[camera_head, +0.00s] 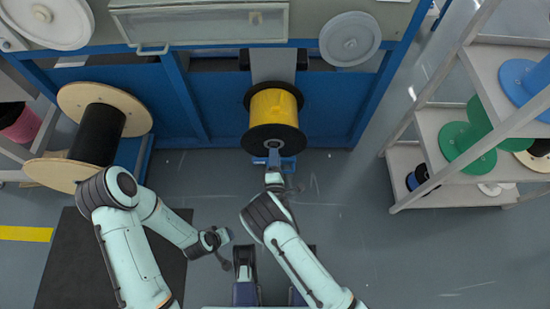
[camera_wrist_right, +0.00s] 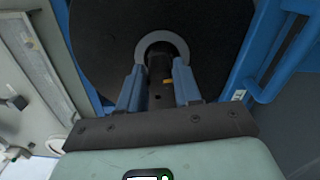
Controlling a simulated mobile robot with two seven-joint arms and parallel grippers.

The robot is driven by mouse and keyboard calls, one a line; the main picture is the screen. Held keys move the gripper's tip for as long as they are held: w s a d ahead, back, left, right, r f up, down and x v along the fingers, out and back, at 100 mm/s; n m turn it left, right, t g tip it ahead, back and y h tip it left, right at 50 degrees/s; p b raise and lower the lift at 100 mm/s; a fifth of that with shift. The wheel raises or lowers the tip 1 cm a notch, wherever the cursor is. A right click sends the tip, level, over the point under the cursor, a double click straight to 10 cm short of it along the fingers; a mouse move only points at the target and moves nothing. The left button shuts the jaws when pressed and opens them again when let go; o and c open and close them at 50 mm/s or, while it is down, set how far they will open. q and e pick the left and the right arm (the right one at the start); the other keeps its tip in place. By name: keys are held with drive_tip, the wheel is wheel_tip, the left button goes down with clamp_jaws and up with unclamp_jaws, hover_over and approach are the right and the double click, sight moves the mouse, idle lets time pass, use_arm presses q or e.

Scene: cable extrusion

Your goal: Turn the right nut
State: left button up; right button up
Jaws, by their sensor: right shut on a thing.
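The yellow spool (camera_head: 274,108) with black flanges sits on the blue machine at the middle of the head view. My right gripper (camera_head: 273,162) is at the spool's near side, in line with its axis. In the right wrist view, its two blue fingers (camera_wrist_right: 159,82) stand on either side of a dark shaft-like part, the right nut (camera_wrist_right: 158,70), and are shut on it. A grey ring (camera_wrist_right: 178,45) surrounds this part against the black flange. The nut is hidden in the head view. My left gripper (camera_head: 224,246) is low and away from the spool; its fingers are too small to read.
The blue machine frame (camera_head: 225,105) stands behind the spool. A wooden-flanged black spool (camera_head: 97,130) is at the left. A grey shelf (camera_head: 440,125) with green and blue spools is at the right. The floor between spool and shelf is clear.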

use_arm(q)
drive_tip(key=shift+s+f, duration=0.3)
drive_tip(key=shift+s, duration=0.05)
use_arm(e)
drive_tip(key=shift+n, duration=0.6)
use_arm(q)
drive_tip(key=shift+s, duration=0.1)
use_arm(e)
drive_tip(key=shift+n, duration=0.3)
drive_tip(key=o, duration=1)
drive_tip(key=shift+o, duration=0.2)
drive_tip(key=shift+s, duration=0.1)
use_arm(q)
drive_tip(key=shift+g+h, duration=0.3)
drive_tip(key=shift+g, duration=0.2)
drive_tip(key=r+p, duration=0.1)
drive_tip(key=s+d+r, duration=0.1)
drive_tip(key=s+d+r+p, duration=0.1)
drive_tip(key=shift+s+r+p, duration=0.2)
drive_tip(key=shift+r+p, duration=0.05)
drive_tip(key=shift+p, duration=0.05)
use_arm(e)
drive_tip(key=s, duration=1.3)
drive_tip(key=shift+s, duration=0.15)
